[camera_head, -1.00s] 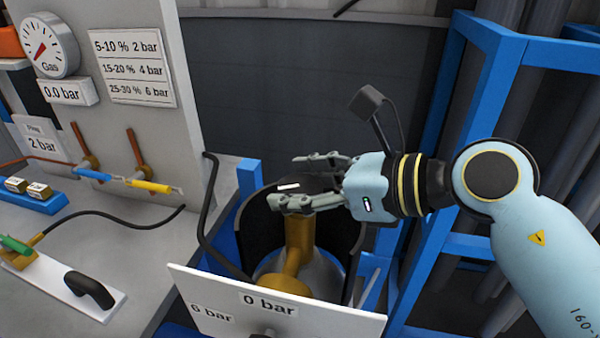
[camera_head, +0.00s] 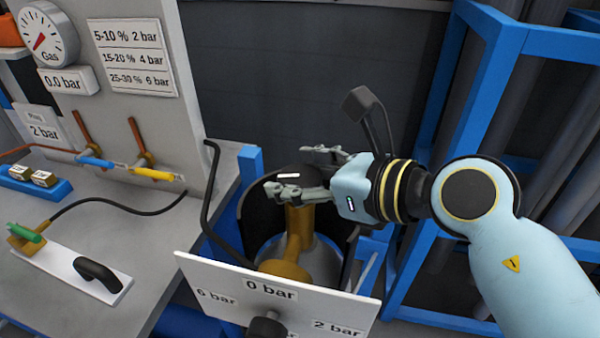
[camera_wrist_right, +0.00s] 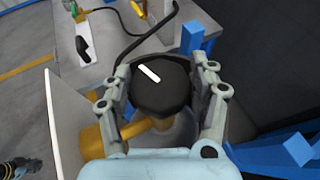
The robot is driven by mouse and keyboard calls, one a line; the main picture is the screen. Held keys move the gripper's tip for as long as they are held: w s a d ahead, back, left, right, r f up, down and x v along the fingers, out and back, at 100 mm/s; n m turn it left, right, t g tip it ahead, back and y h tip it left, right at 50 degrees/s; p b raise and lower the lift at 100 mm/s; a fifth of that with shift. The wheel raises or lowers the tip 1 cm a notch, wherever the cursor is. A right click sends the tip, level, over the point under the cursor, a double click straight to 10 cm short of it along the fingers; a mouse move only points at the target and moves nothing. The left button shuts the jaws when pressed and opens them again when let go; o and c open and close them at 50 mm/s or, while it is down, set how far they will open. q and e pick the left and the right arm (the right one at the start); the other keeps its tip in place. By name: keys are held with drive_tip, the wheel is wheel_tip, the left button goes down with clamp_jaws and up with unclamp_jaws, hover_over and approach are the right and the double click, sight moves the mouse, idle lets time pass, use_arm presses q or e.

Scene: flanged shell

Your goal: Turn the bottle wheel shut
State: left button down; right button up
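The bottle wheel (camera_head: 312,172) is a dark round knob with a white mark, on top of the brass valve (camera_head: 297,228) of a grey gas bottle (camera_head: 325,262). In the right wrist view the wheel (camera_wrist_right: 160,88) lies between the two fingers, its white mark slanting down to the right. My right gripper (camera_head: 288,170) reaches in from the right at wheel height. Its fingers stand apart on either side of the wheel. In the right wrist view (camera_wrist_right: 162,82) a narrow gap shows beside the wheel, so it looks open. My left gripper cannot be made out.
A white pressure board (camera_head: 225,290) with a black knob (camera_head: 267,328) stands in front of the bottle. A black hose (camera_head: 209,200) runs close on its left. Blue frame posts (camera_head: 250,170) flank the bottle. A grey bench (camera_head: 120,215) with valves and a gauge (camera_head: 42,35) is left.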

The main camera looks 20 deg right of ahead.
drive_tip(key=shift+o, duration=1.4)
drive_tip(key=v, duration=1.2)
